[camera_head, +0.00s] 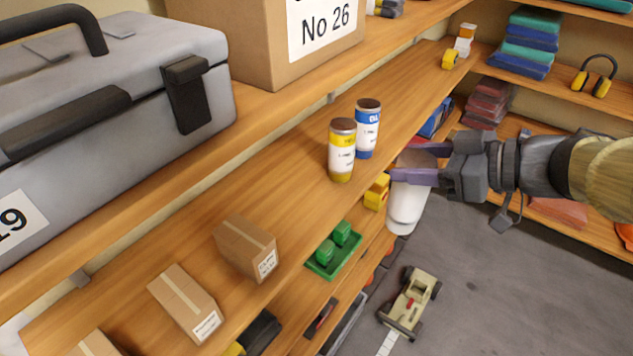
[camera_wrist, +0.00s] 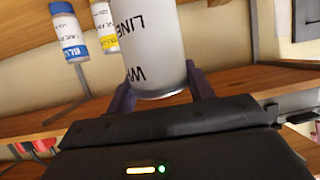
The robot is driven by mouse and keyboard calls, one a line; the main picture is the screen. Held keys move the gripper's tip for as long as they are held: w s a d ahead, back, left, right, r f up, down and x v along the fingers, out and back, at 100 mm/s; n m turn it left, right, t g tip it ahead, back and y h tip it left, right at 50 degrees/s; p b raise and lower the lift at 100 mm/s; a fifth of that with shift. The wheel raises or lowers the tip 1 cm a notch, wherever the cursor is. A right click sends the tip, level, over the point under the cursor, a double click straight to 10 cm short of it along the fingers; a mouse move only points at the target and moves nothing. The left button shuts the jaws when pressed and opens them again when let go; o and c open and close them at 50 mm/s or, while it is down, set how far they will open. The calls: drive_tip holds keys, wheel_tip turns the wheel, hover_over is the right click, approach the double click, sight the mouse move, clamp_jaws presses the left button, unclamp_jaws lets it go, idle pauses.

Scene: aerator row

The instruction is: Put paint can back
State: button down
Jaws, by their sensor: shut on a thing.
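The paint can (camera_head: 406,207) is white with a dark top, and my gripper (camera_head: 413,175) is shut around its upper part. It hangs in the air over the floor, in front of the shelf edge. In the wrist view the white can (camera_wrist: 153,45) sits between the two purple fingers (camera_wrist: 160,90), with "LINE" lettering partly showing. A yellow-banded can (camera_head: 342,150) and a blue-banded can (camera_head: 367,128) stand upright on the wooden shelf (camera_head: 290,185), left of my gripper. They also show upper left in the wrist view.
A grey toolbox (camera_head: 110,110) and large carton (camera_head: 265,40) stand on the shelf above. A toy-like cart (camera_head: 409,302) is on the floor.

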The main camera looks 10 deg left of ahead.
drive_tip(key=w+a+p, duration=0.2)
drive_tip(key=w+a, duration=0.2)
drive_tip(key=a, duration=0.5)
drive_tip(key=w+a+p, duration=0.3)
drive_tip(key=w+a, duration=0.1)
drive_tip(key=a, duration=0.5)
wheel_tip(320, 180, down, 7)
drive_tip(key=shift+a, duration=0.15)
drive_tip(key=shift+f, duration=0.1)
